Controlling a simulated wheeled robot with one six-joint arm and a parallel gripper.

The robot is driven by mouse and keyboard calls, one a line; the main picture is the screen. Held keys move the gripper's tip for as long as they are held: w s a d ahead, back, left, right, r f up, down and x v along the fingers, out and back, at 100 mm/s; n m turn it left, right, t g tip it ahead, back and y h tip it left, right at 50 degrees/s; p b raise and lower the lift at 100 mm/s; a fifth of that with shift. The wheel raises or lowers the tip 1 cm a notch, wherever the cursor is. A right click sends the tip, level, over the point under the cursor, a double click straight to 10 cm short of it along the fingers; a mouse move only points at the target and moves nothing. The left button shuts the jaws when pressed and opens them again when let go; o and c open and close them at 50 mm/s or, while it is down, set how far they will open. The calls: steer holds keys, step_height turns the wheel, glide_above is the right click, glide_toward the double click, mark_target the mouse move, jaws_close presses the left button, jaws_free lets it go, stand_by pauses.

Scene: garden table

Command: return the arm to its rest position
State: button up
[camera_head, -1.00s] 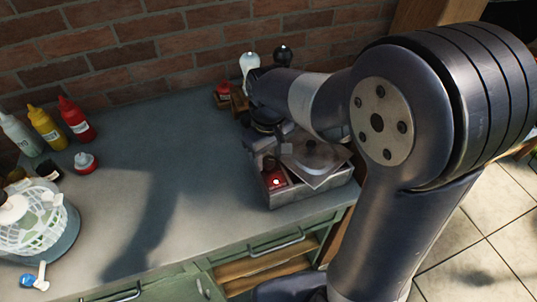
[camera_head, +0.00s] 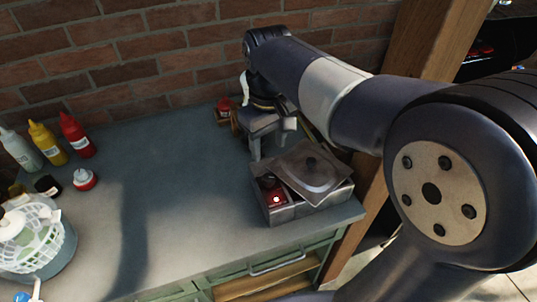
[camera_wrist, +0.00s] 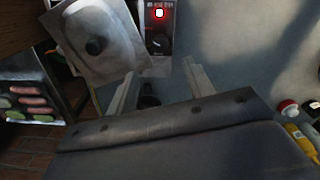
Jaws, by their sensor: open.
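My gripper (camera_head: 272,140) hangs above the back right part of the counter, behind a grey metal box. In the wrist view my gripper (camera_wrist: 158,75) shows two pale fingers spread apart with nothing between them. My arm reaches in from the right in the head view and hides part of the back of the counter.
The grey box (camera_head: 310,212) has a tilted lid (camera_head: 312,172) and a red-lit item (camera_head: 271,190) inside. Sauce bottles (camera_head: 77,136) stand at the back left, and a white basket (camera_head: 32,235) at the front left. The middle counter (camera_head: 170,190) is clear. A wooden post (camera_head: 425,60) stands right.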

mark_target(268, 177)
steer(key=shift+r, duration=0.25)
step_height(268, 177, down, 11)
steer(key=shift+r, duration=0.1)
stand_by(0.5)
stand_by(0.5)
